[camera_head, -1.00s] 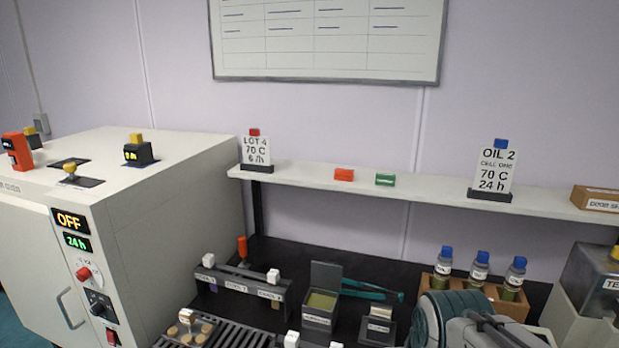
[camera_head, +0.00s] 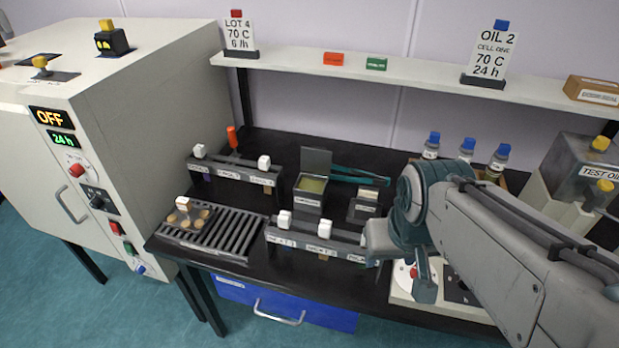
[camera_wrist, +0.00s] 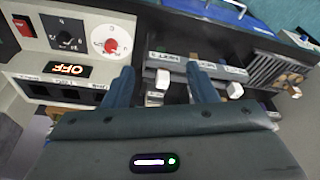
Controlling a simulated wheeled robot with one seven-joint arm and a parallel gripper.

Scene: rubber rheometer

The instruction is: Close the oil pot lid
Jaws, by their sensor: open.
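The oil pot (camera_head: 309,194) is a dark square pot with olive-coloured contents, standing mid-bench in the head view. Its lid (camera_head: 317,161) stands upright at the pot's back edge, so the pot is open. My gripper (camera_head: 424,285) hangs at the end of my arm, to the right of the pot and nearer the bench front. In the wrist view my gripper (camera_wrist: 161,84) shows two separated fingers with nothing held between them. I cannot make out the pot clearly in the wrist view.
A rack with white-knobbed parts (camera_head: 318,246) stands in front of the pot; another rack (camera_head: 233,174) stands behind left. A slatted grate (camera_head: 230,234) lies left. Teal tongs (camera_head: 357,177) lie behind the pot. A control panel (camera_wrist: 70,35) with a red knob is close to my gripper.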

